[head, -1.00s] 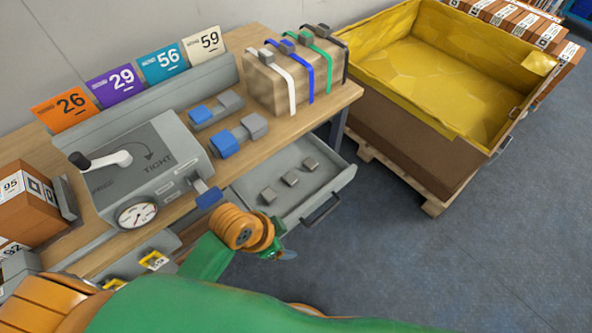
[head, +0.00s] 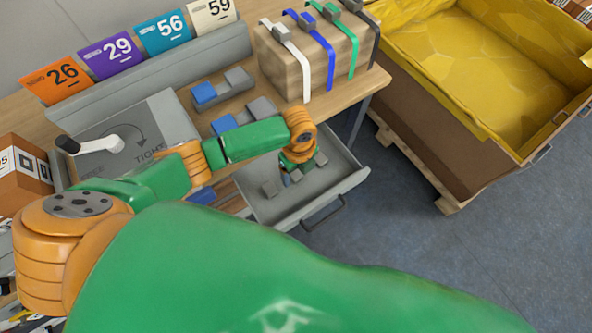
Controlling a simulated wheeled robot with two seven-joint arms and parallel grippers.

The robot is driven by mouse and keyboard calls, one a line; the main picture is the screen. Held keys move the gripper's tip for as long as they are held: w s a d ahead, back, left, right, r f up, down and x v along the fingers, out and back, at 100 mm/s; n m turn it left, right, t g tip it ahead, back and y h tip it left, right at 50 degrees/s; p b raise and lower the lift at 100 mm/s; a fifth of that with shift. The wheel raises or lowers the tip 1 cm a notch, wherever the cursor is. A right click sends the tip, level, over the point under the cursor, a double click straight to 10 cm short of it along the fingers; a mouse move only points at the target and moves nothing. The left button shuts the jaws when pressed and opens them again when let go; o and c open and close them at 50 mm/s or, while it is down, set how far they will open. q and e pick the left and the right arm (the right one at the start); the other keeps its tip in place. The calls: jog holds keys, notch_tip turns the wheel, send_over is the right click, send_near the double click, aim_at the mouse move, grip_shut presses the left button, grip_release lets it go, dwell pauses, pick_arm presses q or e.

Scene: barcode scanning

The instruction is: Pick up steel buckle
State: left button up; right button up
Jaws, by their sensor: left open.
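Several small grey steel buckles lie in the open grey drawer (head: 333,187) below the bench top. One buckle (head: 271,188) is at the left, another (head: 320,158) at the right, and a third (head: 296,175) is between them. My left arm reaches over the bench from the left. My left gripper (head: 287,178) points down into the drawer, close to the middle buckle. Its fingers are open but mostly hidden behind the orange and green wrist. I cannot tell whether they touch a buckle. My right gripper is not in view.
A box (head: 305,60) with white, blue, green and black straps stands on the bench above the drawer. Blue and grey blocks (head: 222,90) sit beside it. A large yellow-lined crate (head: 440,125) on a pallet is to the right. Open floor (head: 430,245) lies in front.

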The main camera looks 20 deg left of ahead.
pick_arm(q)
jog(key=shift+f, duration=0.8)
jog(key=shift+w+f, duration=0.3)
jog(key=shift+s, duration=0.1)
grip_shut()
jog(key=shift+r, duration=0.15)
